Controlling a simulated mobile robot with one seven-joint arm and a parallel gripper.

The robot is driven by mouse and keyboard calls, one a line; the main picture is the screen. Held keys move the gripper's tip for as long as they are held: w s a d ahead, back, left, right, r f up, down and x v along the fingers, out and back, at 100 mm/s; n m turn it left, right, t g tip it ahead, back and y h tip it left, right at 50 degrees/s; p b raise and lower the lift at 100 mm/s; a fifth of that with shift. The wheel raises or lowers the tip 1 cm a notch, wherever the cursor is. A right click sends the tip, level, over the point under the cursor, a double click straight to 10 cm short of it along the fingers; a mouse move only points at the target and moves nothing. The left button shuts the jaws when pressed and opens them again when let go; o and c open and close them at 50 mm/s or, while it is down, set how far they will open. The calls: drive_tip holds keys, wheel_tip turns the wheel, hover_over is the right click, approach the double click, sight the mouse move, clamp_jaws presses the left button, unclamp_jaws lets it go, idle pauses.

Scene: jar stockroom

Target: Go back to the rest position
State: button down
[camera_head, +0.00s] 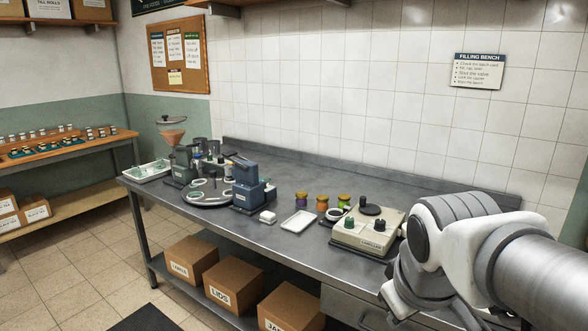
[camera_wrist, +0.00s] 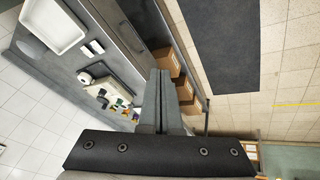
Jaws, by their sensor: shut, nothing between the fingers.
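My gripper (camera_wrist: 161,100) shows in the wrist view with its two fingers together and nothing between them. It hangs in the air beside the front edge of the steel bench (camera_wrist: 65,68), near the shelf below. In the head view my arm fills the lower right, in front of the bench's right end, and my gripper is out of sight there.
Boxes (camera_head: 234,284) stand on the lower shelf. The floor (camera_head: 85,260) in front is open, with a dark mat (camera_head: 147,319).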

drive_tip(key=s+m, duration=0.4)
drive_tip(key=s, duration=0.2)
drive_tip(key=shift+a+r+m+y+p, duration=0.25)
drive_tip(key=shift+a+m+y+p, duration=0.05)
drive_tip(key=shift+a+y+p, duration=0.15)
idle(0.4)
